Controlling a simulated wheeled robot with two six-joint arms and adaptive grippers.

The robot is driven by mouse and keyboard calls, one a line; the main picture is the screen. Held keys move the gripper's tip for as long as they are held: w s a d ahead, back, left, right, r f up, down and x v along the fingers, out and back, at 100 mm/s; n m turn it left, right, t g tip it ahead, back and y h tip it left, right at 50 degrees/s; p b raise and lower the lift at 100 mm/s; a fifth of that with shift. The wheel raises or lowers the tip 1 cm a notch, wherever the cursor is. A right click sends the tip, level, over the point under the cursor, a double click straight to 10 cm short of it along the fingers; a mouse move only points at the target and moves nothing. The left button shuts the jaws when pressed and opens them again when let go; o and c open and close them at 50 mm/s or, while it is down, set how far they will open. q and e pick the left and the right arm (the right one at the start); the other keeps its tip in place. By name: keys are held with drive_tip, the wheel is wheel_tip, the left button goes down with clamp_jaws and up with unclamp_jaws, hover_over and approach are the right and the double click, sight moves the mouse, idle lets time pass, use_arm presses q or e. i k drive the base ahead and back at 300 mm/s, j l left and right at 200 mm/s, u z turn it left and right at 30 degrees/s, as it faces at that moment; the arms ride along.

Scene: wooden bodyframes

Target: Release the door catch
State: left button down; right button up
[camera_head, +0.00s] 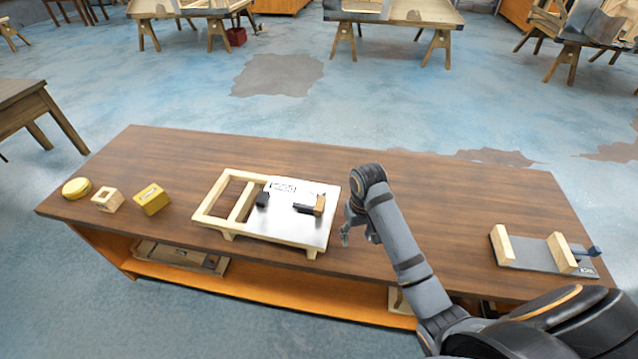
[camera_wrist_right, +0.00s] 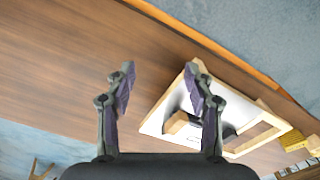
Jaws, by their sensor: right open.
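A wooden frame (camera_head: 212,206) with a silver door panel (camera_head: 283,228) lies on the bench in the head view. On the panel, a catch (camera_head: 311,206) with a dark bar and a brown wooden block sits near the right side, and a black block (camera_head: 262,199) sits at the left. My right gripper (camera_head: 358,236) is open and empty, to the right of the panel and apart from the catch. My left gripper is not in view.
The brown bench (camera_head: 430,200) has free room right of the panel. A grey plate with wooden blocks (camera_head: 531,253) lies at the right end. A yellow round item (camera_head: 76,187), a wooden block (camera_head: 108,199) and a yellow box (camera_head: 151,199) stand at the left.

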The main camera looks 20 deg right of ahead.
sight(322, 193)
drive_tip(key=i, duration=0.85)
